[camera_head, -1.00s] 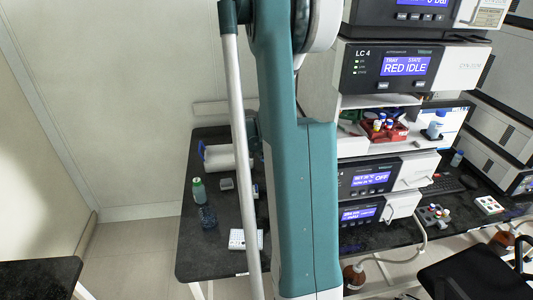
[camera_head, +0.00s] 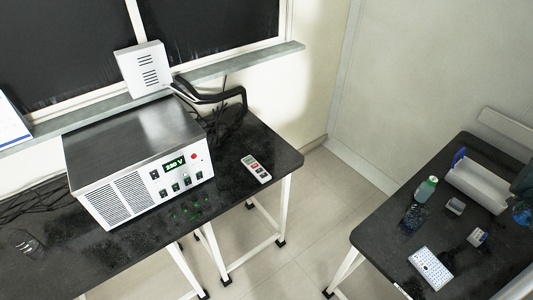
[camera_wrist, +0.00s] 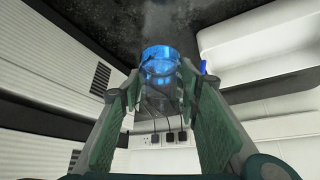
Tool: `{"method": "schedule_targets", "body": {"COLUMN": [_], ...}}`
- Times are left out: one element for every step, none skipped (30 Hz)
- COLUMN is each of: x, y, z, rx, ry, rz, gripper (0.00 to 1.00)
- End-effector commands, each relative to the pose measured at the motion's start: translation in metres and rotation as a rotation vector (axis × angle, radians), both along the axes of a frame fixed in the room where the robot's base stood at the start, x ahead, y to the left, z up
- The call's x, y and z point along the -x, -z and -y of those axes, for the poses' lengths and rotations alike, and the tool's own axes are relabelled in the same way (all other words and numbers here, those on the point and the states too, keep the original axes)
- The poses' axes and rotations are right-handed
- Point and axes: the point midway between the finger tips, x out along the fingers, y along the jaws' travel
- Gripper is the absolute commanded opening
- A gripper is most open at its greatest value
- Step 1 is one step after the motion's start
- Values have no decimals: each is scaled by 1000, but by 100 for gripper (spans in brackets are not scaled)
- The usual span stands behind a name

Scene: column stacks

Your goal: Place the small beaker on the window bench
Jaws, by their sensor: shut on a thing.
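In the wrist view, my gripper (camera_wrist: 155,95) is shut on a clear, blue-tinted small beaker (camera_wrist: 159,62). One green-padded finger lies on each side of it, and the fingers hide part of its wall. In the head view, the window bench (camera_head: 272,142) is the black-topped bench under the dark windows at the left.
A power unit (camera_head: 140,155) fills much of the window bench, with a remote-like handset (camera_head: 256,169) to its right and cables behind. The right bench (camera_head: 380,245) holds a green bottle (camera_head: 426,189), dark-blue glassware (camera_head: 413,217) and a white rack (camera_head: 431,269). Floor separates the benches.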

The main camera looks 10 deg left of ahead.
Motion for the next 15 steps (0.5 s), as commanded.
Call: {"method": "schedule_targets", "body": {"x": [-5,-8,-13,-18,-22,-28,-34,-40,-47,-53,-59,-67,-74,-80,-88], "y": [0,0,0,0,0,0,0,0,0,0,0,1,1,1,1], "z": [-5,-8,-13,-17,-21,-28,-33,-39,-47,-54,-61,-70,-78,-85,-95], "rx": [0,0,0,0,0,0,1,0,0,0,1,1,0,0,0], "ry": [-12,-22,-36,-48,-60,-80,-95,-111,-135,-153,-172,-197,-217,-238,-265], "rz": [0,0,0,0,-1,0,1,1,1,1,1,1,1,0,1], "gripper": [20,20,20,20,20,20,20,20,20,20,20,20,20,20,20]}}
